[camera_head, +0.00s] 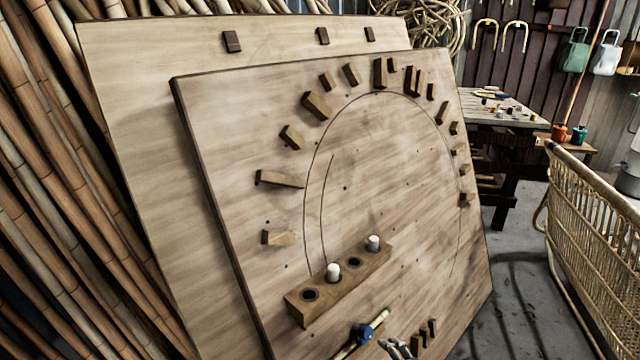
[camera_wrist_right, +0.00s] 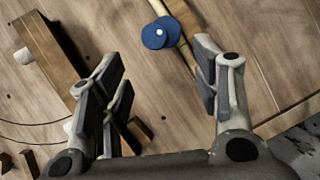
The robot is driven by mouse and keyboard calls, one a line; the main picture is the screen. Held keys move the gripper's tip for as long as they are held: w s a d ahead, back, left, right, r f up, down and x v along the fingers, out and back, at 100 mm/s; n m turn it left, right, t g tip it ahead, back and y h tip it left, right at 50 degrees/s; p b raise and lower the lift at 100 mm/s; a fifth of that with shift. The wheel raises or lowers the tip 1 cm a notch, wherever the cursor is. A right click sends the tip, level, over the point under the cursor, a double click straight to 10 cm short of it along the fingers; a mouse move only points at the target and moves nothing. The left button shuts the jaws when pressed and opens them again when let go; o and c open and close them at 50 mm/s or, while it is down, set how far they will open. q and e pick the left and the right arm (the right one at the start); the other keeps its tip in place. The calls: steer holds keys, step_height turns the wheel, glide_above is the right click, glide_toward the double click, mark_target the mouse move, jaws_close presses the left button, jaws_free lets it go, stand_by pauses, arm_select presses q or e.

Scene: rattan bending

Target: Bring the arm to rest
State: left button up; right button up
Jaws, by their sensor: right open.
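My right gripper (camera_head: 396,348) shows only as a fingertip at the bottom edge of the head view, in front of the lower part of the board. In the right wrist view my right gripper (camera_wrist_right: 160,92) is open, with its fingers wide apart and nothing visible held between them. A blue round piece (camera_head: 363,333) on a tan rod lies close to the left of the gripper. In the wrist view the blue piece (camera_wrist_right: 157,34) and rod (camera_wrist_right: 184,30) are beyond the fingers, and the right finger overlaps the rod in the picture. My left gripper is not in view.
A tilted wooden board (camera_head: 230,140) carries an arc of several wooden blocks and a holed bar (camera_head: 335,285) with two white pegs. Bamboo poles (camera_head: 60,150) stand at left. A rattan frame (camera_head: 600,220) and a worktable (camera_head: 495,108) stand at right, with clear floor between.

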steer(key=s+a+f+m+g+h, duration=0.1)
steer(key=s+f+m+g, duration=0.2)
steer(key=s+f+m, duration=0.55)
steer(key=s+f+m+g, duration=0.25)
steer(key=s+f, duration=0.35)
steer(key=s, duration=0.8)
steer(key=s+a+f+m+g+h, duration=0.1)
steer(key=s+f+m+g, duration=0.5)
steer(key=s, duration=0.5)
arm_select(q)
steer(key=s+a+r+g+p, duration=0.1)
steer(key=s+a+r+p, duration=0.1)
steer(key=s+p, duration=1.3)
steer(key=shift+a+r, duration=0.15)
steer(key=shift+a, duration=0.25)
arm_select(e)
steer(key=s+d+r+n, duration=0.1)
steer(key=s+d, duration=0.2)
steer(key=s, duration=1.3)
steer(key=shift+d+r+t, duration=0.15)
steer(key=shift+r+t, duration=0.05)
steer(key=shift+t, duration=0.15)
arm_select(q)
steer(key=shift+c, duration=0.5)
arm_select(e)
steer(key=shift+c, duration=0.5)
